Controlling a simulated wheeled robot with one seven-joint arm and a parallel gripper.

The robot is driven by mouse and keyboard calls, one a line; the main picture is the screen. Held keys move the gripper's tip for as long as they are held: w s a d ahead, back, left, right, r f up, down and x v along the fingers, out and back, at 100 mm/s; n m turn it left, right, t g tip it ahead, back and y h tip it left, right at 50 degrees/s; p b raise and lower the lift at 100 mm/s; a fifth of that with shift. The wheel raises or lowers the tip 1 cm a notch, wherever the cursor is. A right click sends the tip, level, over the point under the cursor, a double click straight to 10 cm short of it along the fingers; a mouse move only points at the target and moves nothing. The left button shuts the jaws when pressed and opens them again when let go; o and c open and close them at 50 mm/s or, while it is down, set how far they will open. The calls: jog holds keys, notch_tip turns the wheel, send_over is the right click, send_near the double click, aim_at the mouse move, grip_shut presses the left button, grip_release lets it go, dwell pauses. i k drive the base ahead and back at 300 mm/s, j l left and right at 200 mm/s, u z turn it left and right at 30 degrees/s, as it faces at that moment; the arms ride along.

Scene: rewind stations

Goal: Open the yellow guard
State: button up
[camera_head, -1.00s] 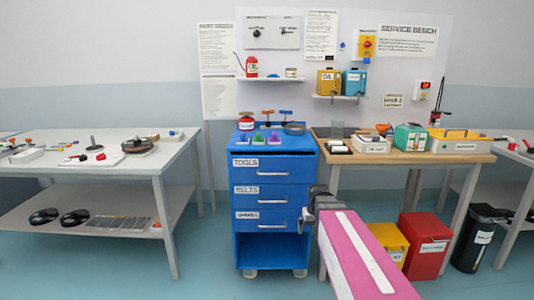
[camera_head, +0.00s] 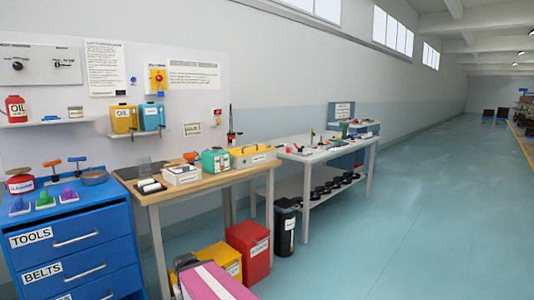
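I cannot make out a yellow guard for certain in this view. Yellow things that show are a wall box with a red knob (camera_head: 157,79) and a long yellow case (camera_head: 252,156) on the wooden bench. My gripper (camera_head: 186,262) is at the bottom of the picture, at the end of my pink arm, in front of the bench and near the floor bins. Its fingers are too small and dark to tell open from shut. It appears apart from both yellow things.
A blue drawer cabinet (camera_head: 84,232) stands at left, beside the wooden bench (camera_head: 200,185). A yellow bin (camera_head: 223,258), a red bin (camera_head: 250,248) and a black bin (camera_head: 284,228) stand on the floor. A grey table (camera_head: 325,153) is beyond. Open floor lies at right.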

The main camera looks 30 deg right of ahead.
aim_at(242, 151)
jog(key=z, duration=0.95)
